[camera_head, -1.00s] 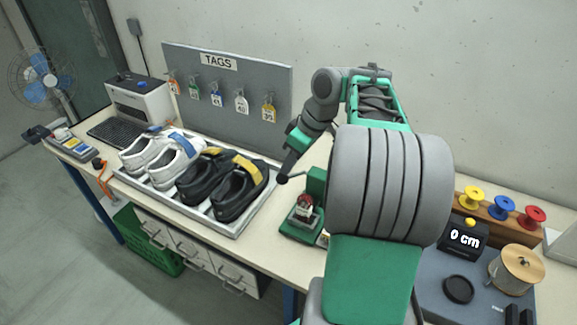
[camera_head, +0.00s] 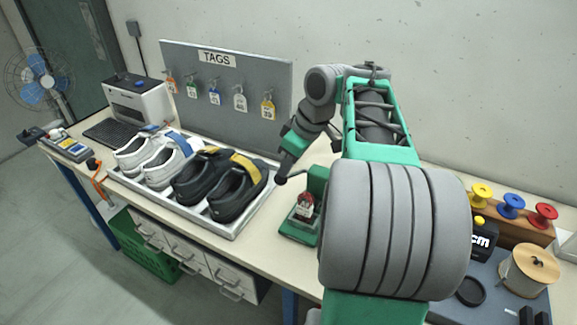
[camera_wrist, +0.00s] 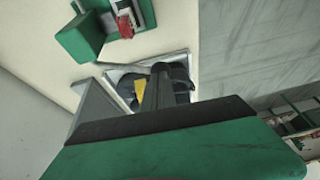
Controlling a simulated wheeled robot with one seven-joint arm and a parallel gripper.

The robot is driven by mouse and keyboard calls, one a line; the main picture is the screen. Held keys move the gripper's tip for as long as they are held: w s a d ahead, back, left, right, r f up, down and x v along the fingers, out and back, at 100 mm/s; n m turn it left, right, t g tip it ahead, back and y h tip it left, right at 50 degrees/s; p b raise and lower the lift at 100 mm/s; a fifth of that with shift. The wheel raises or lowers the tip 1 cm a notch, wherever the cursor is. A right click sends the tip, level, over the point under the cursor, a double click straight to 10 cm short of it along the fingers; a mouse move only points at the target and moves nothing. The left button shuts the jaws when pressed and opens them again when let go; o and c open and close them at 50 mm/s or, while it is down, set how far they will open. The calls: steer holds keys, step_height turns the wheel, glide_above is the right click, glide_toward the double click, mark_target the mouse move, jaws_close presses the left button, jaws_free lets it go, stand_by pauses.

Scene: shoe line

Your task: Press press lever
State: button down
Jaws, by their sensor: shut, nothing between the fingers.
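The press (camera_head: 300,226) is a small green machine on the bench, right of the shoe tray, with a red and metal part (camera_head: 305,204) at its front. Its press lever (camera_head: 298,174) is a thin dark rod reaching left from the top of the green body. My gripper (camera_head: 286,170) is shut and empty. It points down, with its tip close to the lever's free end; I cannot tell whether they touch. In the wrist view the green press body (camera_wrist: 80,38) and the red part (camera_wrist: 125,22) show at the top; the contact area is not clear there.
A grey tray (camera_head: 232,232) with white and black shoes lies just left of the press. A tag board (camera_head: 180,62) stands behind it. Coloured spools (camera_head: 512,204) and a wooden reel (camera_head: 530,268) are at the right. The bench's front edge is close to the press.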

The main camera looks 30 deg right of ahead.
steer(key=s+a+f+t+h+b, duration=0.2)
steer(key=f+b, duration=0.6)
steer(key=b, duration=1.7)
steer(key=shift+s+a+f+n+h+b, duration=0.15)
steer(key=shift+a+f+n+h+b, duration=0.25)
steer(key=shift+a+h, duration=0.5)
steer(key=shift+a+f, duration=0.1)
steer(key=shift+f, duration=0.05)
